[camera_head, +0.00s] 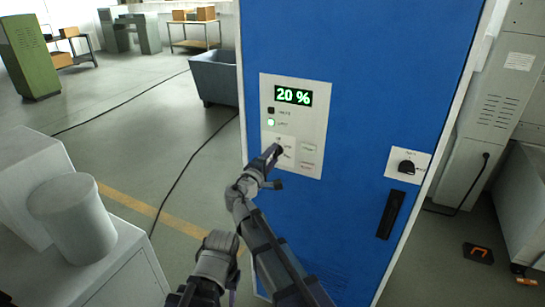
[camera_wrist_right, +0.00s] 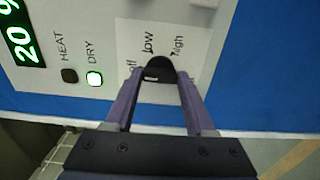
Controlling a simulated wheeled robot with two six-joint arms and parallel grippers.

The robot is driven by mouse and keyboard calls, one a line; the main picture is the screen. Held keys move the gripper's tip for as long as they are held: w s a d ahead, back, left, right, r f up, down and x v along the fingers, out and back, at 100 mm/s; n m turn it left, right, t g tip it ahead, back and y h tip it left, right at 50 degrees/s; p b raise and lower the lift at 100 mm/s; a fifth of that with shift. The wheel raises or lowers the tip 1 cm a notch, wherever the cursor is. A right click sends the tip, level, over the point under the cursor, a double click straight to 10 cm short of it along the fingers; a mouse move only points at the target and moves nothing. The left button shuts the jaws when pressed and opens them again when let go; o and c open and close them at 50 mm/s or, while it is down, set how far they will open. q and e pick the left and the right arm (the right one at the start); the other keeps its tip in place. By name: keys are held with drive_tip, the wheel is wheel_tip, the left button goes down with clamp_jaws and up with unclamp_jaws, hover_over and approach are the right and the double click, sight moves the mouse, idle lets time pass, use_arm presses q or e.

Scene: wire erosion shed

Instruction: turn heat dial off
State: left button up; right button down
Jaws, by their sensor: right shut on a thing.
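The heat dial (camera_wrist_right: 160,70) is a black knob with off, low and high printed around it. It sits on a light grey control panel (camera_head: 316,140) on a blue cabinet door. My right gripper (camera_head: 274,152) is at the panel's lower left, its fingers closed on both sides of the knob in the wrist view (camera_wrist_right: 160,88). The fingers hide part of the knob, and I cannot tell for sure which mark it points to.
The display (camera_head: 293,96) reads 20 %. The HEAT lamp (camera_wrist_right: 69,75) is dark and the DRY lamp (camera_wrist_right: 94,78) glows green. Another black knob (camera_head: 406,167) sits above a dark handle (camera_head: 391,214). A white cylinder (camera_head: 72,220) stands at the left.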

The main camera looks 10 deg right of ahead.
idle(0.3)
drive_tip(key=shift+c, duration=1.2)
unclamp_jaws()
